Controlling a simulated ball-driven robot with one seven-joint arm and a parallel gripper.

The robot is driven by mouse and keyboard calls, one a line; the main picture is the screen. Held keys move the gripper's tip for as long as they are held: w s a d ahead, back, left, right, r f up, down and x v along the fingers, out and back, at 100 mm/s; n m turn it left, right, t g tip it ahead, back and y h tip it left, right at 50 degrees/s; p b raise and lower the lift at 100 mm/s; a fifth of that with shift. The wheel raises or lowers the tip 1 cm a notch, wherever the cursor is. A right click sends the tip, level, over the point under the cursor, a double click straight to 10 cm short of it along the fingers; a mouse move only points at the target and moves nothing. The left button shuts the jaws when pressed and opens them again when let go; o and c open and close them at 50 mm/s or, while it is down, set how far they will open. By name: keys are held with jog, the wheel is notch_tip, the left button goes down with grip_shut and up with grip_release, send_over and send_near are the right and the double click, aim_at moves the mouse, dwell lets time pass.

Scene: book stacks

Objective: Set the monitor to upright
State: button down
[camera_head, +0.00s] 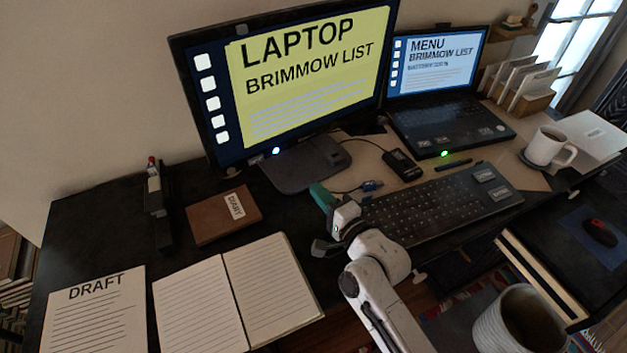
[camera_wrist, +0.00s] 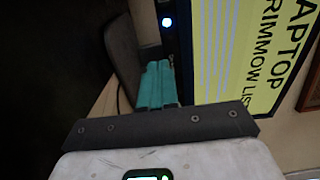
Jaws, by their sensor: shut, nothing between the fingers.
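The monitor (camera_head: 310,105) stands on a dark base (camera_head: 300,168) at the back of the desk. Its lit yellow screen reads "LAPTOP BRIMMOW LIST", and a blue light glows on its lower edge. I cannot tell whether its screen leans. In the wrist view the monitor (camera_wrist: 235,65) appears turned sideways, with its base (camera_wrist: 122,55) at left. My gripper (camera_head: 319,190) is in front of the base, left of the keyboard. Its teal fingers (camera_wrist: 157,68) are shut together and empty, pointing toward the monitor's lower edge. I cannot tell whether they touch it.
The keyboard (camera_head: 440,205) lies right of my gripper, with a laptop (camera_head: 450,125) behind it. A cable and small black box (camera_head: 402,165) lie near the base. A brown diary (camera_head: 222,215) and open notebook (camera_head: 237,295) lie left. A mug (camera_head: 548,146) stands right.

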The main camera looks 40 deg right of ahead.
jog(key=shift+s, duration=0.15)
jog(key=w+d+r+p, duration=0.1)
jog(key=d+r+p, duration=0.1)
jog(key=d+r, duration=0.5)
jog(key=w+d+r+p, duration=0.1)
jog(key=d+r+p, duration=0.15)
jog(key=r, duration=0.75)
jog(key=p, duration=0.4)
send_near(340, 3)
jog(key=shift+t, duration=0.3)
jog(key=w+p, duration=0.1)
jog(key=w, duration=0.2)
jog(key=w+p, duration=0.1)
jog(key=w, duration=0.3)
jog(key=shift+d+p, duration=0.25)
jog(key=shift+p, duration=0.15)
jog(key=shift+w+d, duration=0.1)
jog(key=shift+w, duration=0.65)
jog(key=shift+s, duration=0.1)
